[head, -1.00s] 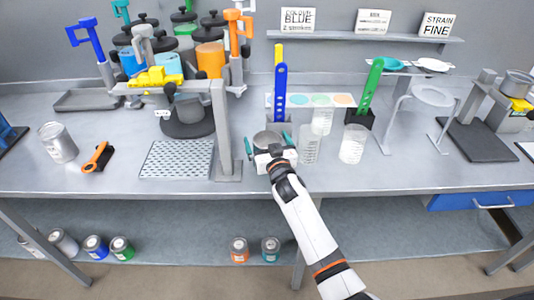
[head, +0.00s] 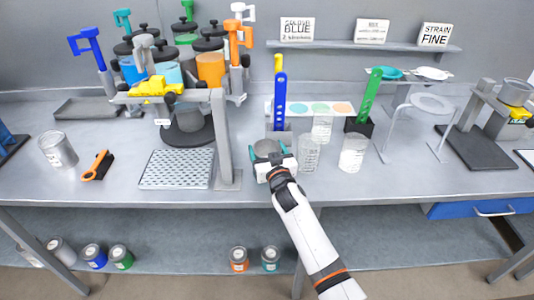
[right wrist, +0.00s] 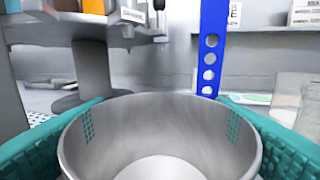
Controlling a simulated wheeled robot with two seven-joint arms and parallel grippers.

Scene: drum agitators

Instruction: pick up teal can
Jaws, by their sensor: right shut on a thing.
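A can with a teal label (head: 270,259) stands on the lower shelf under the bench, right of a can with an orange label (head: 238,259). My right gripper (head: 268,150) is above the bench top and shut on an open grey metal can (head: 266,147). In the right wrist view the teal finger pads press on both sides of this metal can (right wrist: 160,135), which looks empty inside. No label on the held can shows. My left gripper is not in view.
Clear beakers (head: 309,154) stand close to the right of my right gripper. A blue strip (head: 280,95) rises just behind it. A perforated plate (head: 177,169) and a grey post (head: 222,140) are at its left. Blue (head: 94,256) and green (head: 121,256) cans stand on the lower shelf.

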